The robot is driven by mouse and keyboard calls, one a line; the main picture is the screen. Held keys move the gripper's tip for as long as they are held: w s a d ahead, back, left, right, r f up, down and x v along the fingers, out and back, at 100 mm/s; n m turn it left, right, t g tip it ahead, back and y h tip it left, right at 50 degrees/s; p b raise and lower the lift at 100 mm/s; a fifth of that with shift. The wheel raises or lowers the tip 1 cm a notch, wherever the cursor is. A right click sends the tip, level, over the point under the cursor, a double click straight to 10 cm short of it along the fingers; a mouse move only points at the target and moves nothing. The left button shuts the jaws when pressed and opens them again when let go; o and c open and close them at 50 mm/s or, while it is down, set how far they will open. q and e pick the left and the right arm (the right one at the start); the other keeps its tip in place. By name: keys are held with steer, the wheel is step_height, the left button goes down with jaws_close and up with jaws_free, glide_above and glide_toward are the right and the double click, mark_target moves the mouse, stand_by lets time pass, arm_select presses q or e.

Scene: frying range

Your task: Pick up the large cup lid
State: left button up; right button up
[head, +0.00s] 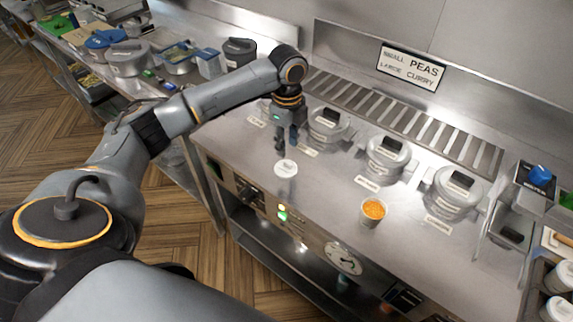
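A round white cup lid (286,168) lies flat on the steel counter near its front edge. My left gripper (283,148) points down just above and behind the lid, apparently apart from it. It is too small and dark to tell whether its fingers are open or shut. An open cup with orange filling (373,212) stands upright to the right of the lid, near the front edge. My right gripper is not in view.
Several lidded metal pots, such as this one (387,154), are set in the steel counter (322,190) behind the lid, with labels before them. A vent grille (405,117) runs behind. A sign (410,66) reads small peas, large curry. White cups (560,279) stand in a rack at right.

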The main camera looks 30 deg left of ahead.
mark_target(288, 162)
arm_select(q)
steer(key=shift+w+f+p, duration=0.2)
steer(key=shift+f+p, duration=0.1)
steer(key=shift+f, duration=0.8)
step_height(288, 162, down, 4)
steer(key=shift+s+r+p, duration=0.15)
steer(key=shift+r+p, duration=0.05)
steer(key=shift+p, duration=0.5)
steer(key=shift+f, duration=0.5)
steer(key=c, duration=0.7)
jaws_close()
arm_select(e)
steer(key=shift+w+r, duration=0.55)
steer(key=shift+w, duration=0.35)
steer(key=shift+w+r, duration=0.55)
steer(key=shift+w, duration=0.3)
